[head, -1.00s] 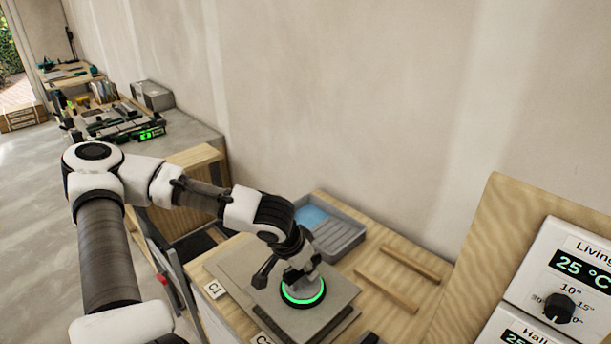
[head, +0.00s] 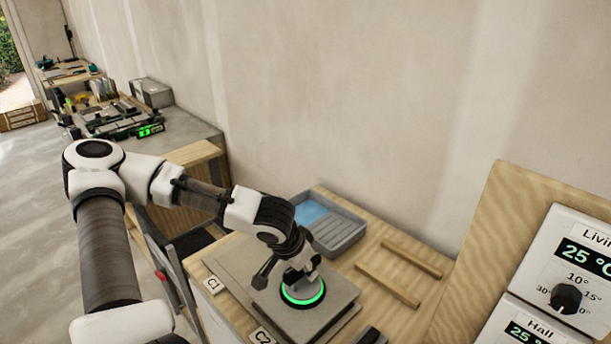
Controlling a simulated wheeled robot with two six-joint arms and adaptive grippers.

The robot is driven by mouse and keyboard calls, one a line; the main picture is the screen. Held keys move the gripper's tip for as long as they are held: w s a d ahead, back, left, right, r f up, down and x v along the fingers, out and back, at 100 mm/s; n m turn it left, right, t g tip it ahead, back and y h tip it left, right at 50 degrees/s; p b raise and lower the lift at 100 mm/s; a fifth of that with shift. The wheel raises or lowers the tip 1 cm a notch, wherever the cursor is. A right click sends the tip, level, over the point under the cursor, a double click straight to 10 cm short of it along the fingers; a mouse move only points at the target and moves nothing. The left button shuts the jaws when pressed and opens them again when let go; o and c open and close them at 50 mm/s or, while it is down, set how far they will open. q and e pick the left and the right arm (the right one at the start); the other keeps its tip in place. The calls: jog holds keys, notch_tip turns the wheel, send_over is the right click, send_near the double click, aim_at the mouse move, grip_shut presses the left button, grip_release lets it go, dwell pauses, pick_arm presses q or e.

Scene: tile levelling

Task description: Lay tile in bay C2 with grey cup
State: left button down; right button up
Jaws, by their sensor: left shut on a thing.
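My left gripper (head: 302,270) is shut on the grey suction cup (head: 303,289), which has a lit green ring around its base. The cup sits on a grey square tile (head: 333,303) on the bench. My right gripper is not in view.
A grey tray with a blue sponge-like patch (head: 335,233) stands at the back of the bench. Two wooden strips (head: 388,285) lie to the right. A wooden panel with thermostats (head: 570,298) rises at the right. A dark object (head: 371,337) lies at the lower edge.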

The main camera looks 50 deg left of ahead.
aim_at(305, 280)
pick_arm(q)
jog(key=shift+f+b, duration=1.05)
jog(key=shift+f, duration=0.45)
jog(key=shift+f+b, duration=0.7)
jog(key=shift+f, duration=0.1)
dwell(0.4)
jog(key=c, duration=0.9)
grip_release()
jog(key=shift+s, duration=0.1)
jog(key=shift+c, duration=0.2)
jog(key=shift+r, duration=0.15)
